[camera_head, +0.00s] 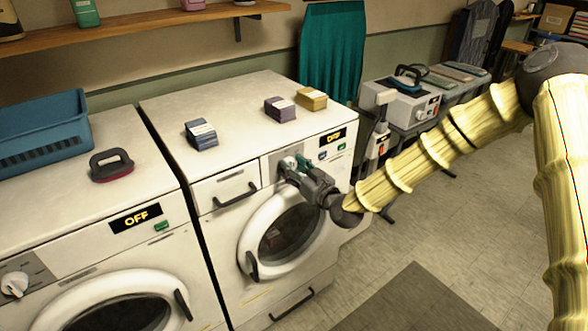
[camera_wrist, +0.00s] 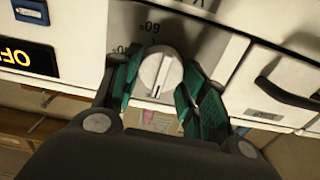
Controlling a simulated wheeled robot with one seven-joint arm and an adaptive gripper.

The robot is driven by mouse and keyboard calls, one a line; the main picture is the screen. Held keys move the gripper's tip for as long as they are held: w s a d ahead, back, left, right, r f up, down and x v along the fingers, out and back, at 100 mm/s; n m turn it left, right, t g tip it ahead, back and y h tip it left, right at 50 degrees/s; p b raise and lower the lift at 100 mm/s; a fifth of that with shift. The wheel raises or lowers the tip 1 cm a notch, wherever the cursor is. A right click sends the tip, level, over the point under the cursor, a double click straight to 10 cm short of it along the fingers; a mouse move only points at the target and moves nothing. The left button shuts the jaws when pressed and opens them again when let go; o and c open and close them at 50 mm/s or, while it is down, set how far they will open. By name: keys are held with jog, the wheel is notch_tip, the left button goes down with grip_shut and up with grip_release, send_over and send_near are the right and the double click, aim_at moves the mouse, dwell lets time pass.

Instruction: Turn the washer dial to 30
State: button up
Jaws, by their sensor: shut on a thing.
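The right-hand washer (camera_head: 230,110) has a white round dial on a grey panel, seen closely in the wrist view as the dial (camera_wrist: 160,70). My gripper (camera_head: 290,164) reaches the panel, and its teal fingers (camera_wrist: 163,66) are shut on the dial, one on each side. In the wrist view, upside down, a "60" mark shows above the dial and a partly covered mark at its left. The dial's dark pointer line faces the bottom of that view. In the head view my gripper mostly hides the dial. The washer's display (camera_head: 332,137) reads OFF.
A drawer (camera_head: 226,188) and a round door (camera_head: 290,232) are close to my gripper. Blue, purple and yellow boxes stand on top. A second washer at left has its own dial (camera_head: 15,284) and OFF display (camera_head: 135,217). Open floor (camera_head: 460,220) lies at right.

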jog(key=m+b, duration=0.2)
jog(key=m, duration=0.1)
jog(key=m+b, duration=0.1)
jog(key=b, duration=0.1)
jog(key=shift+w+d+f+m, duration=0.1)
jog(key=shift+d+f+m, duration=0.05)
jog(key=shift+f+m, duration=0.15)
jog(key=m+b, duration=0.3)
jog(key=m, duration=0.1)
jog(key=shift+d+r+m, duration=0.1)
jog(key=shift+r+m, duration=0.05)
jog(key=shift+m, duration=0.15)
jog(key=o, duration=1)
jog(key=v, duration=1.2)
